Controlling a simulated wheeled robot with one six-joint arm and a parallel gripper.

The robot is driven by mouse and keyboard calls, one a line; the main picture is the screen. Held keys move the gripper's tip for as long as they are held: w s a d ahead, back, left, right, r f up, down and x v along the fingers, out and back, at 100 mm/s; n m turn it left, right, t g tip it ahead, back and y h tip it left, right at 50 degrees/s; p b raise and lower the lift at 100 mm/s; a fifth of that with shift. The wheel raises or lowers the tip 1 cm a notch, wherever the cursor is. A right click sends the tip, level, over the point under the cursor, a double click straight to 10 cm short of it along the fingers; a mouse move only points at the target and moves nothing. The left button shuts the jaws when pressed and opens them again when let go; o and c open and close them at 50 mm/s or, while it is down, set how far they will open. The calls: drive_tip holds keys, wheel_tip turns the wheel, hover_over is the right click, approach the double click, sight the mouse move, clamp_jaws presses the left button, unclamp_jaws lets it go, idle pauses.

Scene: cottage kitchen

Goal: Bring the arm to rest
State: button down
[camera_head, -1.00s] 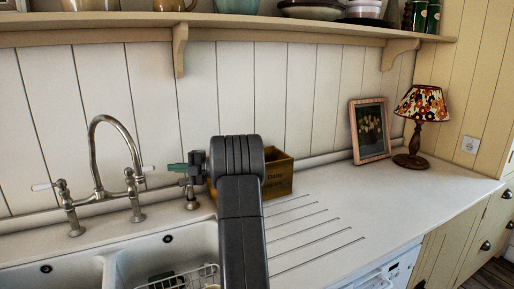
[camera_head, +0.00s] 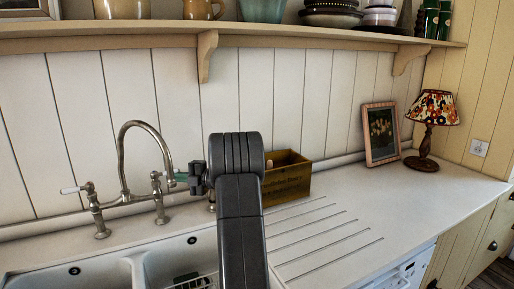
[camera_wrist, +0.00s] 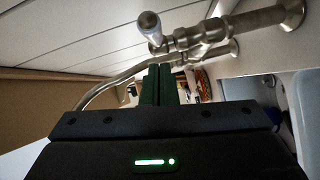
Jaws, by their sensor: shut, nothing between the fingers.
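My gripper (camera_head: 181,178) points left in the head view, with green fingers, in front of the right part of the tap. It is shut and holds nothing. In the wrist view its two green fingers (camera_wrist: 156,85) lie side by side with no gap showing. My dark arm rises in front of the sink and worktop in the head view. The metal tap (camera_head: 128,165) stands behind the sink to the left of my gripper. In the wrist view the tap's pipes (camera_wrist: 195,38) fill the area above the fingers. Whether the fingers touch the tap I cannot tell.
A wooden box (camera_head: 288,180) stands just right of my arm. A picture frame (camera_head: 381,134) and a lamp (camera_head: 432,110) stand at the back right. The white sink (camera_head: 110,266) lies below left. A shelf (camera_head: 300,38) runs above. The worktop (camera_head: 400,194) is clear at right.

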drive_tip(key=shift+s+a+m+t+h+b, duration=0.35)
drive_tip(key=shift+s+m+t+h, duration=0.25)
drive_tip(key=shift+m+t, duration=0.5)
drive_tip(key=shift+s+a+m+t+h+b, duration=0.4)
drive_tip(key=shift+s+m+t, duration=0.3)
drive_tip(key=shift+t, duration=0.65)
drive_tip(key=shift+s+a+m+t+h+b, duration=0.2)
drive_tip(key=shift+s+m+t+h+b, duration=0.2)
drive_tip(key=shift+s+m+t+h, duration=0.65)
drive_tip(key=shift+w+d+t+y, duration=0.15)
drive_tip(key=shift+d+t+y, duration=0.2)
drive_tip(key=shift+d, duration=0.15)
